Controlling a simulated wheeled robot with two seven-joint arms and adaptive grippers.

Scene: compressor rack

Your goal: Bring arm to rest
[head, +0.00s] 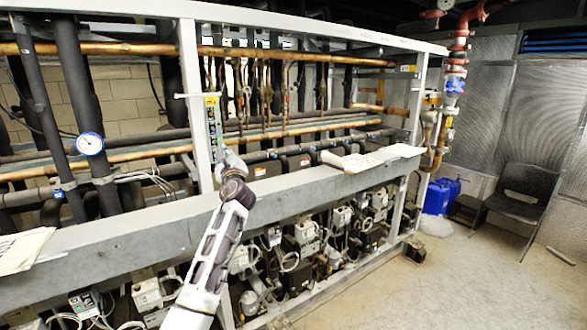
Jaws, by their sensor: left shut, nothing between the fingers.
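My left arm comes in from the bottom of the head view and reaches up toward the rack. I cannot tell whether the gripper touches the post. My right gripper is not in view.
A grey beam (120,245) crosses the rack's front, with papers (372,158) on it and more papers (22,250) at left. Copper pipes run behind.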

